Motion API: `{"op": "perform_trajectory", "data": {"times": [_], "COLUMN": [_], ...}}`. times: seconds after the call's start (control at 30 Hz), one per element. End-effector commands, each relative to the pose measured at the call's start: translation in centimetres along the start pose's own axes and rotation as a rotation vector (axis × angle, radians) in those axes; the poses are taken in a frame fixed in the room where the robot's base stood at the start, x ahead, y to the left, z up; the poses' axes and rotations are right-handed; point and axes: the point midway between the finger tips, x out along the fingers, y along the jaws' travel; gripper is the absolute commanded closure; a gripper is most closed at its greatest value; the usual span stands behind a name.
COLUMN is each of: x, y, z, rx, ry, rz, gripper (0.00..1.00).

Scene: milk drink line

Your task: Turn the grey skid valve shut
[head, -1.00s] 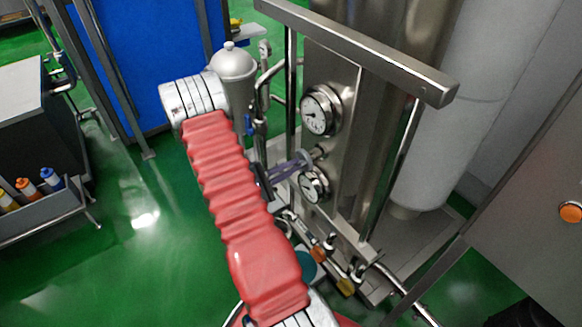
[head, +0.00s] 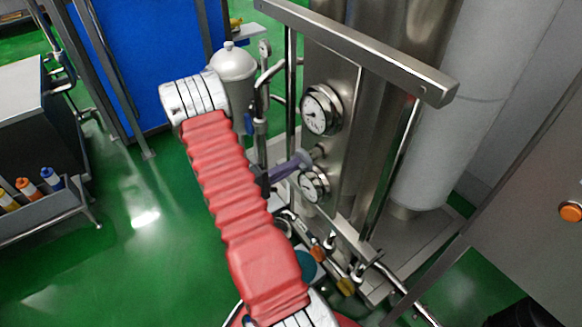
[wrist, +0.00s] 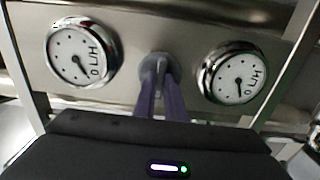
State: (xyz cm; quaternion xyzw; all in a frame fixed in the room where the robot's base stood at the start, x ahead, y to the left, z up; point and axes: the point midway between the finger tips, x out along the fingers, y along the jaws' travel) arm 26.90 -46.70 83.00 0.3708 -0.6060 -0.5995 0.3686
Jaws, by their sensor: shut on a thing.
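The grey skid valve (wrist: 154,65) sits on the steel panel between two round dials in the wrist view. In the head view only a small part of the valve (head: 318,152) shows beside the panel, between the upper and lower gauge. My gripper (head: 302,159) reaches it from the left with its purple fingers. In the wrist view my gripper (wrist: 159,82) has its two fingers close together, shut on the valve. The fingertips and my gripper body hide part of the valve, so its exact angle is hard to tell.
An upper gauge (head: 321,110) and a lower gauge (head: 314,186) flank the valve closely. A steel rail (head: 360,52) crosses above, with an upright post (head: 291,90) beside my arm. A grey vessel (head: 233,75) stands behind my wrist. Green floor lies open at left.

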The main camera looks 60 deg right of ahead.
Motion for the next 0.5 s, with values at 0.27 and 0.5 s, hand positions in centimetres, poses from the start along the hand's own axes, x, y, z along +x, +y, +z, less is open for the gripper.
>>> {"op": "perform_trajectory", "data": {"times": [0.27, 0.5], "x": [-0.05, -0.03], "y": [-0.43, -0.41], "z": [0.31, 0.33], "rx": [0.002, 0.001], "ry": [-0.004, -0.005], "rz": [-0.009, -0.008], "gripper": [1.0, 0.82]}}
